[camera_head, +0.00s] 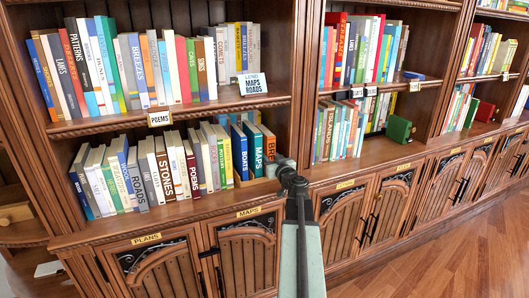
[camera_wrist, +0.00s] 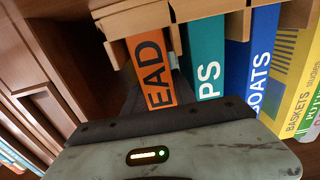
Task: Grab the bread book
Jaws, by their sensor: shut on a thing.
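The bread book is the orange one at the right end of the lower left shelf row (camera_head: 269,143); its spine reads "BR" at the top there. In the wrist view its orange spine (camera_wrist: 152,65) shows the letters "EAD", partly covered by my gripper. My gripper (camera_wrist: 152,95) is shut on this book, with dark fingers at its sides. In the head view my gripper (camera_head: 283,168) reaches the shelf just in front of the book and hides its lower part. The book stands upright among its neighbours.
The teal maps book (camera_wrist: 205,60) stands right beside it, then the blue boats book (camera_wrist: 250,60). Tan wooden holder pieces (camera_wrist: 190,10) are at their bottom ends. A wooden shelf upright (camera_head: 306,90) stands close on the right. The ledge (camera_head: 360,160) beyond it has free room.

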